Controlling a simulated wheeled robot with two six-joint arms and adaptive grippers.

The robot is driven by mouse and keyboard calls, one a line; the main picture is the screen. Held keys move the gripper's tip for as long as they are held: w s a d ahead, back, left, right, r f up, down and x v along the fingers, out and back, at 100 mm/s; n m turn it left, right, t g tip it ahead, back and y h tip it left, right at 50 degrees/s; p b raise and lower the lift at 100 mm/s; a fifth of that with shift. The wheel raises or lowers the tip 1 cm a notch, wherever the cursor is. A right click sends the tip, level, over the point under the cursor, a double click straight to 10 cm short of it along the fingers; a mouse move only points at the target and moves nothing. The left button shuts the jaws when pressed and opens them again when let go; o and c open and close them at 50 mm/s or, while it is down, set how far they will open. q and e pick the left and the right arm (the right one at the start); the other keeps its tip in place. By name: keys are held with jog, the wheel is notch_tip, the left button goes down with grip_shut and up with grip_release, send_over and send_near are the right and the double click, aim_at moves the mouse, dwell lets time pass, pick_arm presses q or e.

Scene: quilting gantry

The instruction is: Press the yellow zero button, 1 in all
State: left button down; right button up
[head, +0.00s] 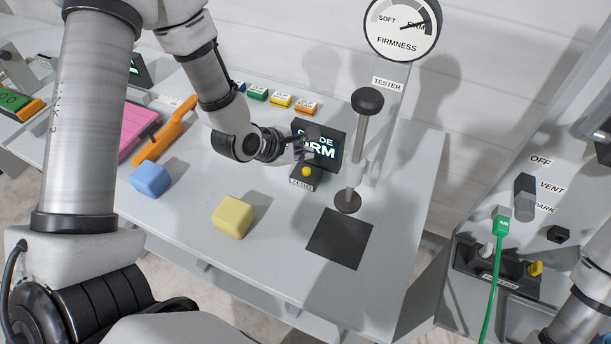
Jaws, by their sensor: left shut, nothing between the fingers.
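The yellow zero button (306,171) is a small round yellow cap on a black box (304,183) with a white label, too small to read surely. The box stands on the grey table in front of a dark display. My left gripper (306,150) comes in from the left, shut and empty. Its fingertips show just above and behind the button in the picture; a gap seems to show between them, though contact is hard to judge. The button's top is visible. My right gripper is not in view.
The display (331,160) shows lit text, partly covered by my gripper. The firmness tester post (355,150) stands just right, beside a black square pad (339,239). A yellow block (233,217) and blue block (151,178) lie left. A green-plugged panel (501,226) is far right.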

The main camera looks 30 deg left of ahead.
aim_at(305, 172)
pick_arm(q)
jog(key=f, duration=0.1)
jog(key=f+b, duration=0.1)
jog(key=f, duration=0.1)
jog(key=shift+w+d+f+b, duration=0.1)
jog(key=shift+w+f+b, duration=0.05)
jog(key=shift+w+b, duration=0.2)
jog(key=shift+s, duration=0.1)
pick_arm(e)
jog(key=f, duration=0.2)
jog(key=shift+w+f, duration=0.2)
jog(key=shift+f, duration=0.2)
pick_arm(q)
jog(key=shift+s, duration=0.15)
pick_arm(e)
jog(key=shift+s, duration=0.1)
pick_arm(q)
jog(key=shift+f+b, duration=0.35)
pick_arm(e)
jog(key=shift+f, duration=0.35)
pick_arm(q)
jog(key=shift+f+b, duration=0.45)
jog(key=shift+f, duration=0.05)
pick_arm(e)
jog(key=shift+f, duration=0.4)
pick_arm(q)
jog(key=shift+r+p, duration=0.75)
jog(key=shift+r, duration=0.2)
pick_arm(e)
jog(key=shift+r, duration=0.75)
